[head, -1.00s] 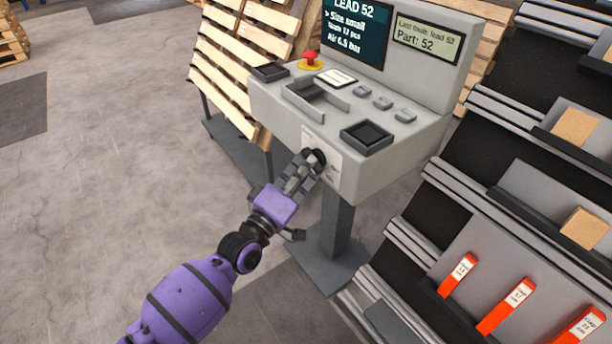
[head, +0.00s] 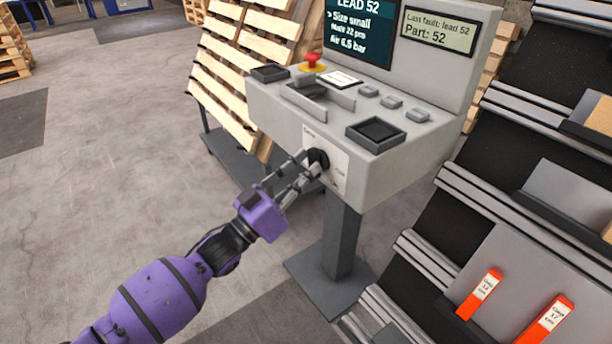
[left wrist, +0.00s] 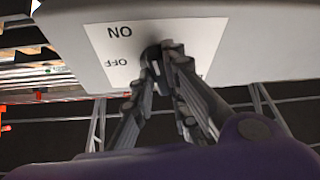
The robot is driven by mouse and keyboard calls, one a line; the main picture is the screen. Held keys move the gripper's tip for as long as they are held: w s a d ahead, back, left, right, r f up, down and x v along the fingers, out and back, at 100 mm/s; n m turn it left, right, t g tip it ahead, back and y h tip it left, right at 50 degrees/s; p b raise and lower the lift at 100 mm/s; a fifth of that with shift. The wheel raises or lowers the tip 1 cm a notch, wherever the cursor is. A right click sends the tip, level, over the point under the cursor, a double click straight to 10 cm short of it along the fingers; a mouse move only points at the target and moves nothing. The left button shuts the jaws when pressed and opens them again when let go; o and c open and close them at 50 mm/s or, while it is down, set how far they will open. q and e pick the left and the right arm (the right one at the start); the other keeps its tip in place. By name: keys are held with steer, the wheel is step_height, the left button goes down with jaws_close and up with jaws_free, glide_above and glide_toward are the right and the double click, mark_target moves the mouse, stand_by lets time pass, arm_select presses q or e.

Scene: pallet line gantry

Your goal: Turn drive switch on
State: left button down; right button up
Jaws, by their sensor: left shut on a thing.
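The drive switch is a black rotary knob (head: 318,158) on a white label plate (head: 338,166) on the front of the grey control console (head: 395,160). My left gripper (head: 312,168) is shut on the knob. In the left wrist view the plate (left wrist: 200,38) reads ON and OFF, upside down, and the fingers (left wrist: 165,60) close around the dark knob (left wrist: 152,52). The fingers hide most of the knob, so I cannot tell which way it points. My right gripper is not in view.
On the console are a red emergency button (head: 312,62), grey push buttons (head: 391,102), a black tray (head: 375,135) and screens (head: 438,32). Wooden pallets (head: 235,85) stand behind.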

arm_select(q)
steer(key=shift+w+m+g+h+b, duration=0.1)
steer(key=shift+m+g+h+b, duration=0.35)
steer(key=shift+m, duration=1.15)
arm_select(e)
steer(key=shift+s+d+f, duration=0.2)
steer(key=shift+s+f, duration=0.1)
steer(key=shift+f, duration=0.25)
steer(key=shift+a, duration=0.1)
arm_select(q)
steer(key=c, duration=1.7)
jaws_free()
steer(key=v, duration=1.2)
steer(key=shift+a, duration=0.15)
